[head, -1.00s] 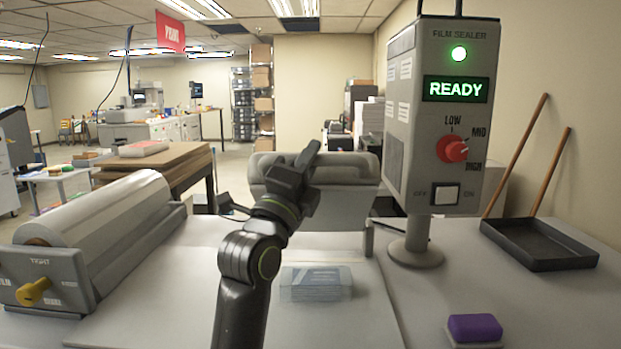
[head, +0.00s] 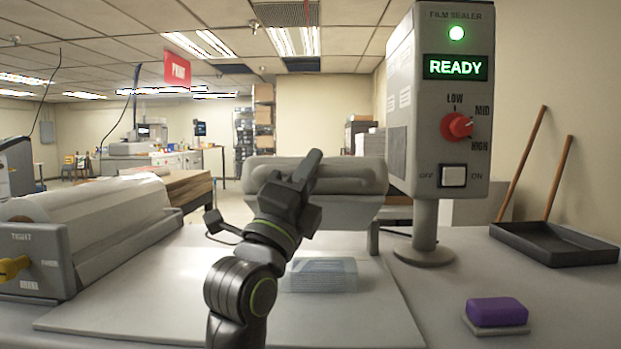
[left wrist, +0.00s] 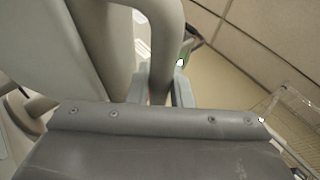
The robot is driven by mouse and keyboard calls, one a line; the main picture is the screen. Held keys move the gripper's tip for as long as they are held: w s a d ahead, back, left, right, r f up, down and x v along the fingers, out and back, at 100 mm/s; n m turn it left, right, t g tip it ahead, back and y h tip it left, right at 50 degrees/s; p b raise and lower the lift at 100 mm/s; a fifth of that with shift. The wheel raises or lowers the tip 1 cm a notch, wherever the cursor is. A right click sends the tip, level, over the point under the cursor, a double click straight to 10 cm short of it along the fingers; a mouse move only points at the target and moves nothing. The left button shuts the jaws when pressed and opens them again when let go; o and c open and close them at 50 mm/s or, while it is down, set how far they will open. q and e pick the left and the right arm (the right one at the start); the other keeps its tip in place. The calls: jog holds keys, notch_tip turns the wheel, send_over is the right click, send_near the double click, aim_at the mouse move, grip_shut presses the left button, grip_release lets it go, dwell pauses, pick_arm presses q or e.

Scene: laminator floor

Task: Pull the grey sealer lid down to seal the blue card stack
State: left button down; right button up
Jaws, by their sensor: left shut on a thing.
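The grey sealer lid (head: 345,184) stands raised at the back of the sealing bed (head: 150,315) in the head view. The blue card stack (head: 322,275), pale and translucent, lies on the bed in front of and below the lid. My left gripper (head: 306,172) is in front of the lid's left half, and my forearm hides part of the lid and bed. In the left wrist view, my left gripper (left wrist: 161,90) is shut around the grey bar of the lid's handle (left wrist: 165,45). My right gripper is not in view.
A film sealer post (head: 440,130) with a lit READY sign stands right of the bed. A film roll (head: 90,217) is at the left. A purple block (head: 497,311) and a black tray (head: 555,243) lie at the right. The bed's front is clear.

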pick_arm(q)
jog(key=shift+s+f, duration=0.15)
jog(key=shift+f, duration=0.15)
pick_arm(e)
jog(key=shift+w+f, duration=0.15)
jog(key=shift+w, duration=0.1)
pick_arm(q)
jog(key=c, duration=1.3)
grip_release()
jog(key=b+v, duration=0.5)
jog(key=v, duration=1.2)
jog(key=shift+s+b, duration=0.15)
jog(key=shift+b, duration=0.15)
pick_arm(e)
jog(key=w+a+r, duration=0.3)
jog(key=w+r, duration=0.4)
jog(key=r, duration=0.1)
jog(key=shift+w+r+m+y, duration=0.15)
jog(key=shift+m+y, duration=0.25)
pick_arm(q)
jog(key=shift+f, duration=0.1)
